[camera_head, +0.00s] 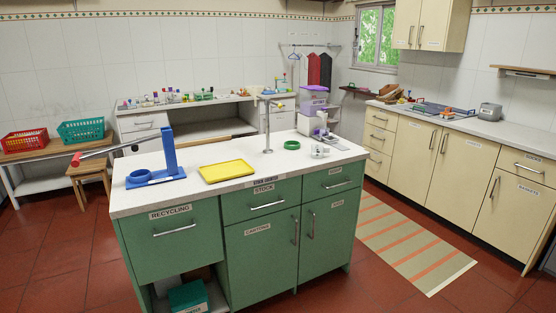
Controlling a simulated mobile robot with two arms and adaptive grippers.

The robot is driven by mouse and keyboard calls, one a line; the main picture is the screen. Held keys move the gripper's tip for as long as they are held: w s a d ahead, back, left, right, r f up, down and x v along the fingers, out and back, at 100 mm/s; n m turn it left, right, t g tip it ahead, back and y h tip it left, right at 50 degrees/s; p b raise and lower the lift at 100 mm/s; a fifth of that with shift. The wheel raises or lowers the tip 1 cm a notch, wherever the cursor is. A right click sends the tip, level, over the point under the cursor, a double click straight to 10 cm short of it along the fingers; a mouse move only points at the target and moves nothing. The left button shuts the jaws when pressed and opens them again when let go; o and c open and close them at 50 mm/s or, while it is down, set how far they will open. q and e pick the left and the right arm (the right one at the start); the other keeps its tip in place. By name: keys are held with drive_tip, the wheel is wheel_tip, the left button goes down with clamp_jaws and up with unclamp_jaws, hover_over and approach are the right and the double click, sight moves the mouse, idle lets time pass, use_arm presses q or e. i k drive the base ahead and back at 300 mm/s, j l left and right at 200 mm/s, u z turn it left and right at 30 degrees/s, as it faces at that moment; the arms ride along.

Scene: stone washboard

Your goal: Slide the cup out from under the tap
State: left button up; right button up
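A grey post-like tap (267,125) stands upright on the white top of the green island, with a short yellowish-tipped arm at its upper end. A purple-and-white dispenser (312,103) stands behind the island's right end; it has a small dark spout on its front. A small whitish, partly clear cup-like thing (319,152) is on the island top near the right end, right of the post-like tap. Small white and purple parts (326,134) show below the dispenser, too small to tell whether a cup is among them. Neither of my grippers is in view.
A yellow tray (227,171), a green ring (292,145) and a blue lever press (168,157) with a long red-ended handle are on the island. A striped rug (405,240) lies between the island and the cream cabinets (455,165). Red tiled floor is clear at front left.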

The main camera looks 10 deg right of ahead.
sight(330, 137)
drive_tip(key=i+l+z, duration=0.15)
drive_tip(key=i+z, duration=0.75)
drive_tip(key=i, duration=0.25)
drive_tip(key=i+l+u, duration=0.2)
drive_tip(key=i+u, duration=0.15)
drive_tip(key=i+l+u, duration=0.75)
drive_tip(key=k+j, duration=0.05)
